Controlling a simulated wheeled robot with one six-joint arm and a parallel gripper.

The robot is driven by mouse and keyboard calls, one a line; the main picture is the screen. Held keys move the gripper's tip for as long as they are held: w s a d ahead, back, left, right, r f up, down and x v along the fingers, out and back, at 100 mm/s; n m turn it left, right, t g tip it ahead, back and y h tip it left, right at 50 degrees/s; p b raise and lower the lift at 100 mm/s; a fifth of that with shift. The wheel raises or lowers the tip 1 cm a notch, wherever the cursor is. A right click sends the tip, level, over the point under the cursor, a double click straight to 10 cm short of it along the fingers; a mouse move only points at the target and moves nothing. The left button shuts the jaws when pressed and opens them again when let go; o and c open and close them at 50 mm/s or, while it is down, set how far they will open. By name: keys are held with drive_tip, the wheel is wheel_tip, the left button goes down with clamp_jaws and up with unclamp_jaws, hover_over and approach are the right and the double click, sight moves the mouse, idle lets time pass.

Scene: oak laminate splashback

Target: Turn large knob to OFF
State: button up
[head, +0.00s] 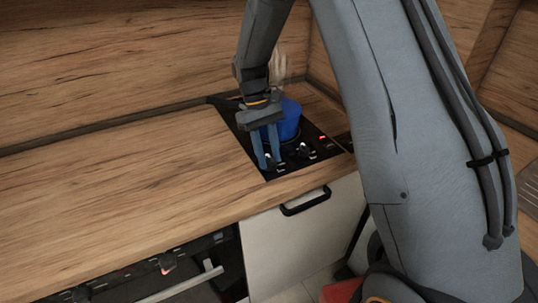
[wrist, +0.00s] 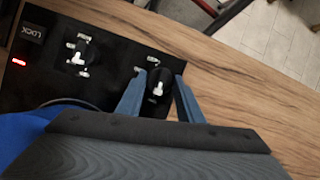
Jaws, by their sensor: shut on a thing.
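The black control panel (head: 318,152) has two black knobs with white pointers. My gripper (head: 271,166) reaches down to the panel's front left corner in the head view. In the wrist view its two blue fingers (wrist: 158,92) stand on either side of the large knob (wrist: 158,80) and are shut on it. The knob's white pointer aims toward the bottom of the wrist view. The other knob (wrist: 78,55) sits to the left, apart from the fingers; it also shows in the head view (head: 303,149). The printed marks are too small to read for an OFF position.
A blue pot (head: 289,120) stands on the hob right behind my gripper, with steam above it. A red light (wrist: 18,61) glows near a LOCK key (wrist: 32,33). The wooden worktop (head: 110,190) to the left is clear. A drawer with a black handle (head: 305,201) is below.

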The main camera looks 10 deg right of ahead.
drive_tip(key=o, duration=1.1)
drive_tip(key=shift+c, duration=0.2)
drive_tip(key=b+v, duration=0.2)
drive_tip(key=v, duration=0.5)
drive_tip(key=shift+r, duration=0.4)
drive_tip(key=shift+w+a, duration=0.1)
drive_tip(key=shift+w, duration=0.05)
drive_tip(key=s+d+f+m+t, duration=0.1)
drive_tip(key=s+d+m+t, duration=0.1)
drive_tip(key=s, duration=0.7)
drive_tip(key=s+d+f+m+t+y, duration=0.1)
drive_tip(key=s+d, duration=0.4)
drive_tip(key=s, duration=0.5)
drive_tip(key=f+m+t, duration=0.1)
drive_tip(key=m+t, duration=0.1)
drive_tip(key=shift+s+f+m+t, duration=0.2)
drive_tip(key=shift+s+m+t, duration=0.05)
drive_tip(key=shift+m+t, duration=0.05)
